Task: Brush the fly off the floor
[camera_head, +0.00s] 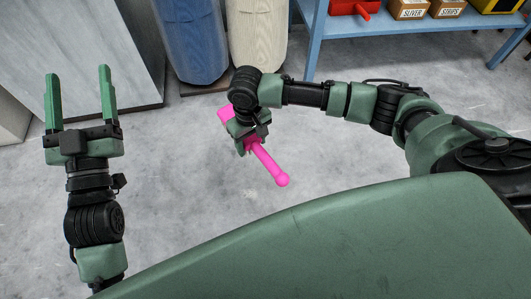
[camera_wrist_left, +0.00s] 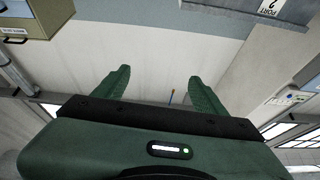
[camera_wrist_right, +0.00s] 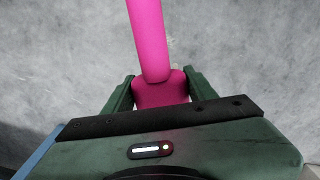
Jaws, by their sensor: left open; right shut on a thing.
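My right gripper (camera_head: 247,143) is shut on a bright pink brush-like tool, whose straight handle (camera_head: 266,163) ends in a round knob toward the lower right. A wider pink part (camera_head: 225,115) shows on the other side of the gripper, partly hidden by it. In the right wrist view the pink tool (camera_wrist_right: 148,38) sits between the fingers, above grey floor. My left gripper (camera_head: 78,92) is open and empty at the left, fingers pointing away. The grey concrete floor (camera_head: 170,190) has pale marks; I cannot make out any clear fly on it.
A blue can (camera_head: 193,40) and a cream can (camera_head: 257,35) stand at the back. A blue bench (camera_head: 400,27) at the back right carries a red item (camera_head: 352,6) and labelled boxes (camera_head: 408,10). A grey panel (camera_head: 80,50) stands at the left. The middle floor is clear.

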